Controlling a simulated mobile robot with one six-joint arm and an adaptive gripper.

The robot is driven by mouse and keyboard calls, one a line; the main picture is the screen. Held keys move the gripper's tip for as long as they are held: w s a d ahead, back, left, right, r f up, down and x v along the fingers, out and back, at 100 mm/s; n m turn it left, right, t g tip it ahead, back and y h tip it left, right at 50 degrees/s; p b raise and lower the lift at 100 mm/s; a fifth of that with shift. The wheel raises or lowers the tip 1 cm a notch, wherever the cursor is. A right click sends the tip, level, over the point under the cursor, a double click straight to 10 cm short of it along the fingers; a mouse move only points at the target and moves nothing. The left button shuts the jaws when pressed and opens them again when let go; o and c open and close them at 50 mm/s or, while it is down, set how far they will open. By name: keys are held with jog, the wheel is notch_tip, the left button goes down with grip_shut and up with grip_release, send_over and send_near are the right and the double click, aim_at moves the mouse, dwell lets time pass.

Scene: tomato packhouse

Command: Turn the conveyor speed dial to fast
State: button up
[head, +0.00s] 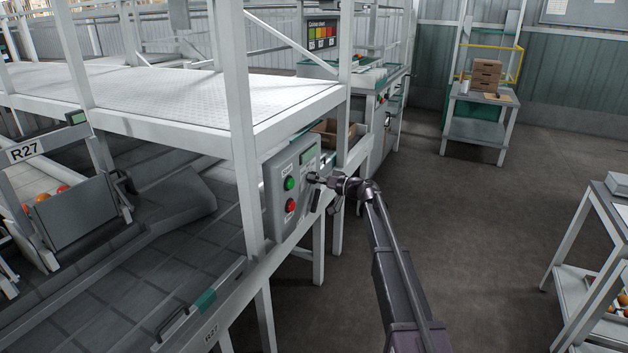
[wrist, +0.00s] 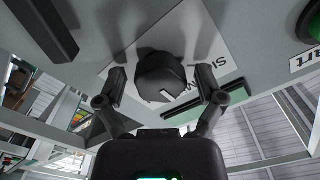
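The speed dial (wrist: 161,72) is a dark round knob with a white pointer mark on its lower edge in the wrist view. It sits on a light label plate, where part of the word "SLOW" shows on the right, partly covered by a finger. My gripper (wrist: 162,80) is open, one finger on each side of the dial, with a visible gap on both sides. In the head view my gripper (head: 314,179) is at the right side of the grey control box (head: 275,206), and the dial cannot be made out there.
A green start button (head: 290,184) and a red button (head: 291,205) are on the box's near face. A white frame post (head: 240,130) stands left of the box, beside the conveyor (head: 150,262). The floor (head: 480,230) to the right is open, with a white cart (head: 590,205) at the edge.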

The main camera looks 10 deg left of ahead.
jog(key=c, duration=0.8)
jog(key=shift+m, duration=0.3)
jog(key=m, duration=0.5)
jog(key=shift+r, duration=0.1)
jog(key=shift+m, duration=2.2)
jog(key=o, duration=1.1)
jog(key=shift+o, duration=0.2)
